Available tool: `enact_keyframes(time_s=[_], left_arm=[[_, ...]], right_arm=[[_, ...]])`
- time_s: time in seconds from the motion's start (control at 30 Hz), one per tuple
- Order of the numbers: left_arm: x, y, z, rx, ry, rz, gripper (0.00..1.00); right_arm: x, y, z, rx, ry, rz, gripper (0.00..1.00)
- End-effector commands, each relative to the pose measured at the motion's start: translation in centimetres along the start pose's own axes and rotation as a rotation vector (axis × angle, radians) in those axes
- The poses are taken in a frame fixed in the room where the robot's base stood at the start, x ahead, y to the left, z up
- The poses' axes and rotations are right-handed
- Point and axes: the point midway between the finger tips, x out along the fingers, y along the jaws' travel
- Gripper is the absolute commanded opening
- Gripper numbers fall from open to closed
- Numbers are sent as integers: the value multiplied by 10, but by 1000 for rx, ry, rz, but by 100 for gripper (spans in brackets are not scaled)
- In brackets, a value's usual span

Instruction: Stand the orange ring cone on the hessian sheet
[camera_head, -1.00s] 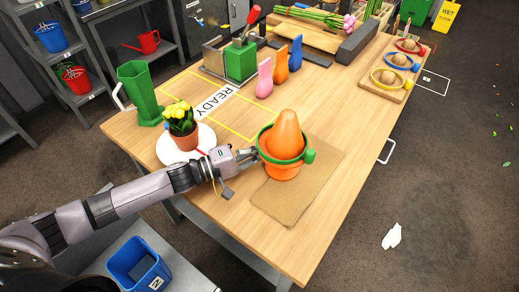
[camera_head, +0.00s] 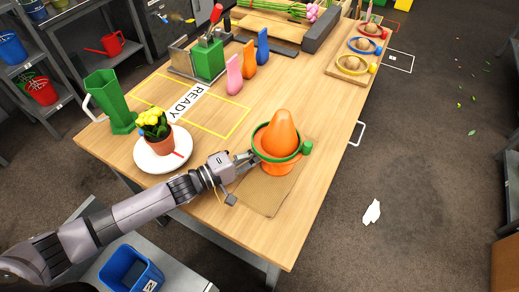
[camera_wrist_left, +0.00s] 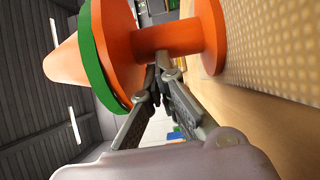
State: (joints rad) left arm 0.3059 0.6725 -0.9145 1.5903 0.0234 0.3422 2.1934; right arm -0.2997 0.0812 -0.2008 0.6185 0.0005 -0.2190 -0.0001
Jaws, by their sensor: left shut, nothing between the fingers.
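The orange ring cone (camera_head: 282,135) stands upright on the hessian sheet (camera_head: 258,198), near its far part. A green ring with a knob (camera_head: 307,148) sits around the cone. My left gripper (camera_head: 254,158) is at the cone's left side, below the green ring. In the left wrist view the shut fingertips (camera_wrist_left: 155,75) are close beside the cone's narrow orange stem (camera_wrist_left: 168,40), with nothing held; whether they touch it I cannot tell. The cone's round base (camera_wrist_left: 211,35) is at the hessian. My right gripper is not in view.
A white plate (camera_head: 144,160) with potted yellow tulips (camera_head: 157,130) stands left of my gripper. Pink, orange and blue vases (camera_head: 249,59) stand behind, and a green jug (camera_head: 106,100) at the left. The sheet's near part is bare.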

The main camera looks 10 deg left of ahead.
Motion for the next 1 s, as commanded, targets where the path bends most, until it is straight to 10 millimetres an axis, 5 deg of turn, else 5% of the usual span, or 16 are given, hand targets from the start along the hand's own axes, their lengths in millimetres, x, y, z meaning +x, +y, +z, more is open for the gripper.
enact_keyframes(time_s=[0.5, 1.0], left_arm=[[-98, -1, 0, -1, 0, -3, 0], [-114, 0, 0, 0, 0, 0, 0]], right_arm=[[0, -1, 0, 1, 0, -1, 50], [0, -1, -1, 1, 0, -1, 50]])
